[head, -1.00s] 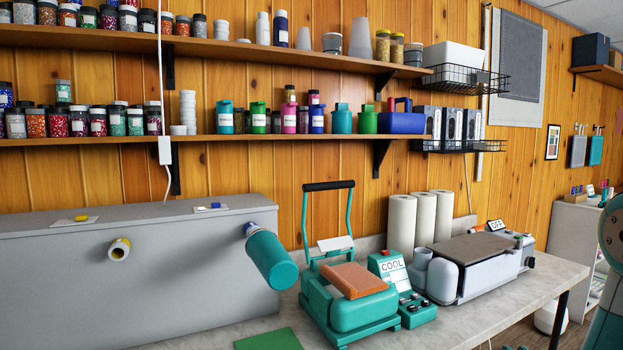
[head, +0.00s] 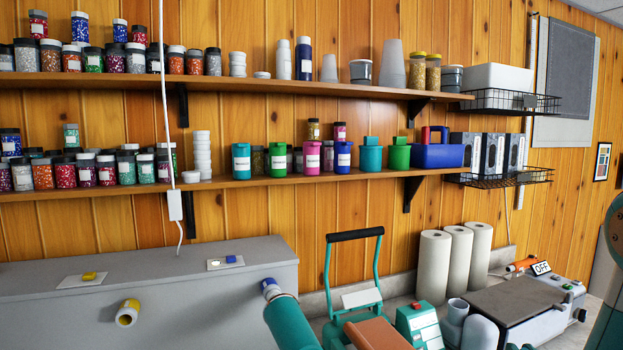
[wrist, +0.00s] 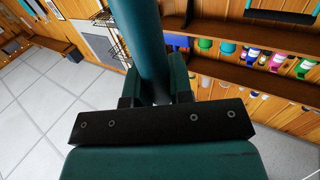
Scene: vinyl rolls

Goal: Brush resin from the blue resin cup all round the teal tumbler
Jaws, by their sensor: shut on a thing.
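The teal tumbler (head: 293,325) sits at a tilt on the blue-ended holder (head: 270,288) at the grey housing's front. Its lower part runs out of the head view. I cannot pick out the blue resin cup; a blue lidded bottle (head: 343,157) stands on the lower shelf. My gripper (wrist: 157,92) shows in the wrist view, with its fingers closed in. A wide dark teal cylinder (wrist: 137,40) rises beyond the fingers. My gripper is outside the head view.
The grey housing (head: 150,310) has an empty yellow-ended holder (head: 127,313) at left. To the right stand a teal press (head: 350,300), white rolls (head: 455,255) and a grey machine (head: 520,300). Jars crowd both wall shelves (head: 240,188). My arm shows at the right edge.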

